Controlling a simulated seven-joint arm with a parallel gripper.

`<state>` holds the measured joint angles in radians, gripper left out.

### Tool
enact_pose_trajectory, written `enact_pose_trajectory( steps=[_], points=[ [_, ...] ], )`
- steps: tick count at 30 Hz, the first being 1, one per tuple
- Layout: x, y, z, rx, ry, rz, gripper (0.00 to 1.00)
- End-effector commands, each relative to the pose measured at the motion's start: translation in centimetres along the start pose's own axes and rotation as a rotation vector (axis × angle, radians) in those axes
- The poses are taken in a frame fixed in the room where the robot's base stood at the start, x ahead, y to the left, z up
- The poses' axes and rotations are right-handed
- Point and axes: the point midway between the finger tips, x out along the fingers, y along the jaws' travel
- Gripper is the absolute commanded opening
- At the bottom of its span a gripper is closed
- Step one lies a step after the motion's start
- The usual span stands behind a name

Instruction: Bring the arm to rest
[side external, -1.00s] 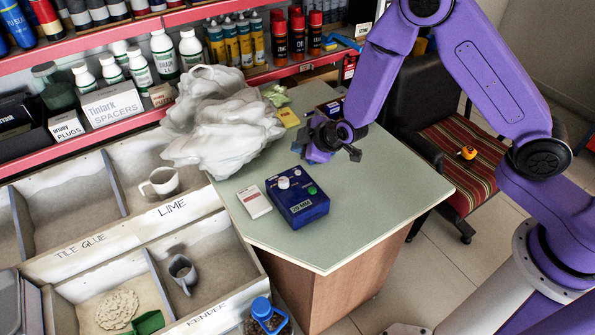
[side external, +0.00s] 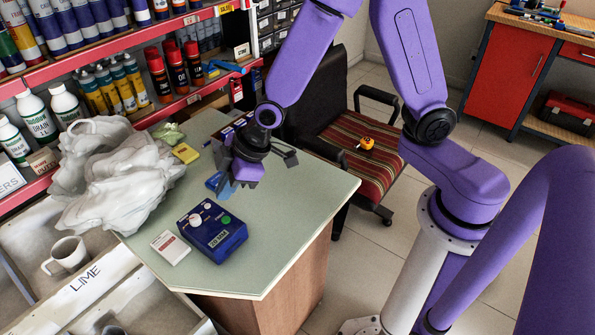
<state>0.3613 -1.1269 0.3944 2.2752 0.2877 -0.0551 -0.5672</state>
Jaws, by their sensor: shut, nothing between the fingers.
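My gripper (side external: 238,175) is at the end of my purple arm, above the pale green tabletop (side external: 290,225). It is shut, with nothing seen held in it. It is behind and slightly right of a dark blue box (side external: 225,240) with a white knob and a green button. A white card-like box (side external: 171,247) lies at the left of the blue box. A small blue patch (side external: 214,182) shows beside the fingers; I cannot tell what it is. The fingertips' exact height above the table is unclear.
A crumpled white plastic heap (side external: 115,175) covers the table's left side. A yellow item (side external: 186,153) lies behind it. Shelves of bottles (side external: 130,85) stand at the left. A chair with a striped seat (side external: 370,150) holds a tape measure (side external: 366,143). The tabletop's front right is clear.

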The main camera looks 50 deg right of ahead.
Motion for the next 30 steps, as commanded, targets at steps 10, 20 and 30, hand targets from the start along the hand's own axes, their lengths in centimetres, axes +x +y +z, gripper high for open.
enact_pose_trajectory(
  steps=[10,20,30],
  points=[
    [-12.2,-7.5,7.5,-0.024,-0.212,-0.193,0.0],
    [-20.8,-9.8,16.3,-0.049,-0.423,-0.189,0.0],
    [-22.3,-9.9,18.0,-0.052,-0.468,-0.173,0.0]
  ],
)
